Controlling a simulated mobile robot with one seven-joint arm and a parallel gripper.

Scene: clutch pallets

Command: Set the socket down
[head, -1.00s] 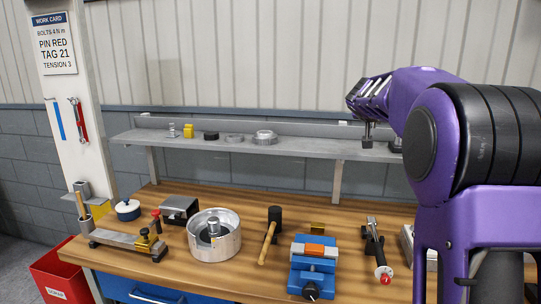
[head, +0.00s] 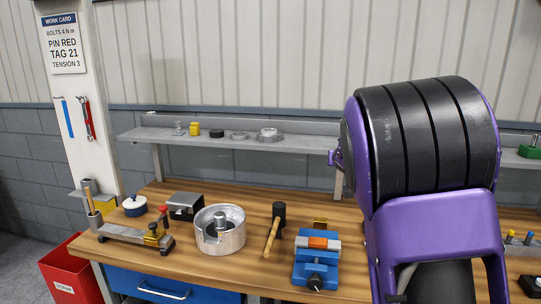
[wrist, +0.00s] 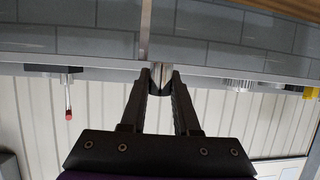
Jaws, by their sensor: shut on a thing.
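My gripper (wrist: 160,82) shows in the wrist view, which is upside down. In the head view my own purple and black arm hides the gripper and the socket. The shelf (head: 290,146) runs along the wall there.
A ring-shaped metal part (head: 270,135), a yellow block (head: 194,129) and a black part (head: 217,133) stand on the shelf. Below, the bench holds a metal bowl (head: 232,242), a mallet (head: 272,234) and a blue vise (head: 315,266). Shelf room right of the ring looks free.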

